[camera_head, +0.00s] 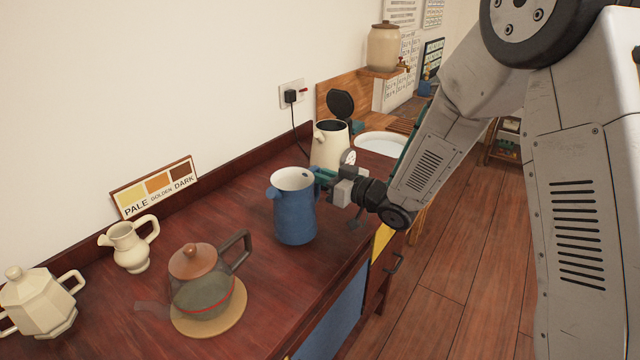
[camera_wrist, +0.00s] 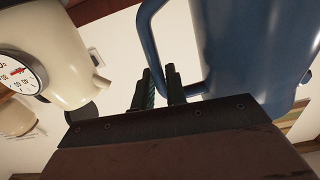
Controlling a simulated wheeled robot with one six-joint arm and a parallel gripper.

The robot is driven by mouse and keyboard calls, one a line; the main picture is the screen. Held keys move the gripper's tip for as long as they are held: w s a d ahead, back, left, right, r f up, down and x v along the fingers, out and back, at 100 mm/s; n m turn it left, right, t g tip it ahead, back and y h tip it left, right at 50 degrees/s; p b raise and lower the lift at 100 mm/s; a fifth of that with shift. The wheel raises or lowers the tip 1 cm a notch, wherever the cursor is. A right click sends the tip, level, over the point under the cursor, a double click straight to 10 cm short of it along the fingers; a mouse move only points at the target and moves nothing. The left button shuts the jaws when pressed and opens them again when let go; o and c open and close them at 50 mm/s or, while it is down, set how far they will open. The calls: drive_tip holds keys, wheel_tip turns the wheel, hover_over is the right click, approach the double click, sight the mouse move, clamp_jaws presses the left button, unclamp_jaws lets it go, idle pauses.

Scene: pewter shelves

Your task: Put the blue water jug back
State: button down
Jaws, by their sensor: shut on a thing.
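The blue water jug (camera_head: 295,212) is upright over the dark red wooden counter, with a pale inside and a spout towards the left. I cannot tell whether its base touches the wood. My gripper (camera_head: 326,178) reaches in from the right and is shut on the jug's handle. In the wrist view, my gripper (camera_wrist: 160,88) has its two dark fingers at the lower part of the blue handle, and the jug (camera_wrist: 240,45) fills the upper right. The exact grip on the handle is partly hidden by the fingers.
A cream kettle (camera_head: 326,150) with a dial and raised lid stands close behind the jug. A brown-lidded teapot (camera_head: 200,285) sits on a round board in front. A small cream jug (camera_head: 130,248) and a faceted cream pot (camera_head: 38,305) stand left. Bare counter lies left of the jug.

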drive_tip(key=shift+f, duration=1.35)
drive_tip(key=c, duration=1.4)
unclamp_jaws()
drive_tip(key=shift+c, duration=0.2)
drive_tip(key=v, duration=1.2)
